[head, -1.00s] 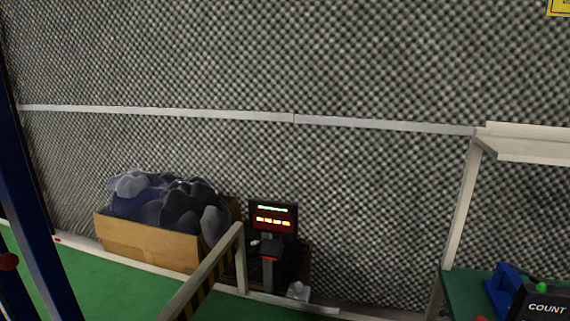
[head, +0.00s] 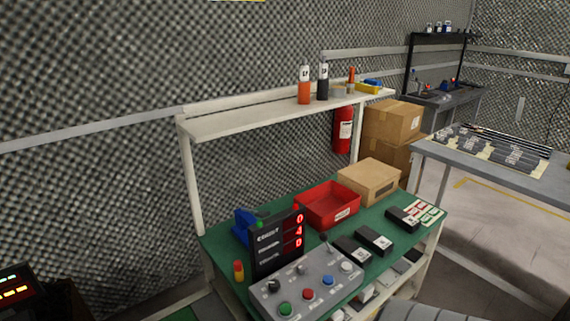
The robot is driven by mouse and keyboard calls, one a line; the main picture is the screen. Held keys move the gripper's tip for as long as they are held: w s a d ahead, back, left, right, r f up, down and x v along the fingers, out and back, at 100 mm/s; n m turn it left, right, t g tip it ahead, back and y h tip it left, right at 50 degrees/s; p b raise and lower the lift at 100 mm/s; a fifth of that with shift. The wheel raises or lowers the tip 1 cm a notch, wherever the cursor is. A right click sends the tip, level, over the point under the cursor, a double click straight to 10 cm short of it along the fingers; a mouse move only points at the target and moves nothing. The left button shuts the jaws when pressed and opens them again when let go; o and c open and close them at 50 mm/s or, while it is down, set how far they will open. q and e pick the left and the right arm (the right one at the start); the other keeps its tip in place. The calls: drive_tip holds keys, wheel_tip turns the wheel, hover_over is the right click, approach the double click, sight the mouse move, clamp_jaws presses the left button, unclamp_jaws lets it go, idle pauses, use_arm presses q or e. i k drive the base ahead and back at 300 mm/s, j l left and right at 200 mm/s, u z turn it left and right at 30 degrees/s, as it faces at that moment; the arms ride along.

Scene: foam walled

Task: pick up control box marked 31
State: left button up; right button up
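Three small black boxes with pale labels lie on the green-topped bench (head: 285,213): a near one (head: 352,251), a middle one (head: 374,241) and a far one (head: 402,218). The labels are too small to read, so I cannot tell which, if any, is marked 31. A grey control panel (head: 322,277) with coloured buttons and knobs sits at the bench's front left. Neither of my grippers is in view.
A black count display (head: 267,249) stands behind the panel. A red bin (head: 326,204) and a cardboard box (head: 369,181) sit at the bench's back. A shelf (head: 240,121) spans above. A grey table (head: 500,172) stands to the right, with open floor (head: 500,240) below it.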

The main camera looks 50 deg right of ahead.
sight(379, 244)
drive_tip(key=z, duration=2.4)
drive_tip(key=u, duration=0.3)
drive_tip(key=i+l+u, duration=0.45)
drive_tip(key=l+u, duration=0.2)
drive_tip(key=l, duration=0.25)
drive_tip(key=i+l+u, duration=0.2)
drive_tip(key=l, duration=0.15)
drive_tip(key=k+j, duration=0.05)
drive_tip(key=k, duration=0.05)
